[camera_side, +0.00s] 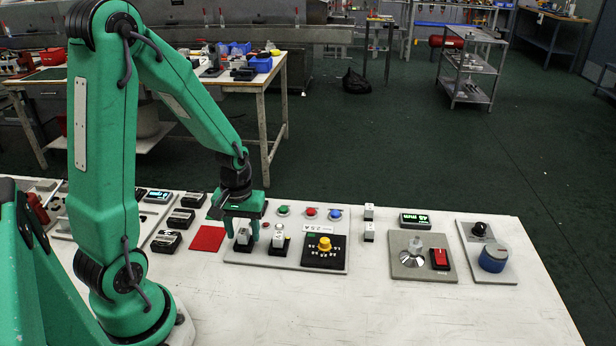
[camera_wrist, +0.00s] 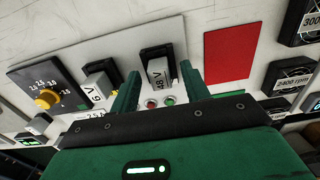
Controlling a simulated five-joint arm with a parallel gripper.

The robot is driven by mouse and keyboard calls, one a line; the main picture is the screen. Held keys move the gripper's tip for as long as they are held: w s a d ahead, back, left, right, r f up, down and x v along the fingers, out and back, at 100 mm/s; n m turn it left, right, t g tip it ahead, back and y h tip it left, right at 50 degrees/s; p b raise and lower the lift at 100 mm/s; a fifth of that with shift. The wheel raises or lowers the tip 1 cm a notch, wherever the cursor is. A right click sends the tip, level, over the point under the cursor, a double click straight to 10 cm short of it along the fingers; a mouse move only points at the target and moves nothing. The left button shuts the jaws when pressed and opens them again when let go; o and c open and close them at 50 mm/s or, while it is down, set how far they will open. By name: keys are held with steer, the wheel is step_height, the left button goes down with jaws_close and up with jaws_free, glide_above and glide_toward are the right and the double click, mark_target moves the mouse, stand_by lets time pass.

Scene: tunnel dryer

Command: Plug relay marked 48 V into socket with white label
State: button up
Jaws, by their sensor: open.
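The relay marked 48 V (camera_wrist: 159,72) is a pale block standing at a black socket (camera_wrist: 153,52); in the side view the relay (camera_side: 243,237) is partly hidden by a finger. My gripper (camera_side: 242,228) is open above and around it; in the wrist view the fingertips (camera_wrist: 160,72) lie on either side of the relay, and I cannot tell whether they touch it. Another relay (camera_wrist: 98,86), with a marking ending in 6 V, stands at a second black socket to its left; it also shows in the side view (camera_side: 278,238). I cannot tell which socket has the white label.
A black dial block with a yellow knob (camera_side: 324,243) stands on the same grey plate. A red square (camera_side: 207,238) lies to the left. The table's front (camera_side: 400,315) is clear.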

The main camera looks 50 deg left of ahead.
mark_target(244, 233)
steer(key=shift+r, duration=3.55)
steer(key=shift+d+r, duration=0.3)
steer(key=shift+r, duration=0.15)
steer(key=s+d+r+m+t, duration=0.2)
steer(key=d+r+m, duration=0.2)
steer(key=d+r, duration=0.1)
steer(key=s+d+r+m+t, duration=0.3)
steer(key=d+r+m, duration=0.2)
steer(key=r, duration=0.3)
steer(key=shift+d+r+t, duration=0.2)
steer(key=shift+d+t, duration=0.1)
steer(key=shift+d, duration=0.05)
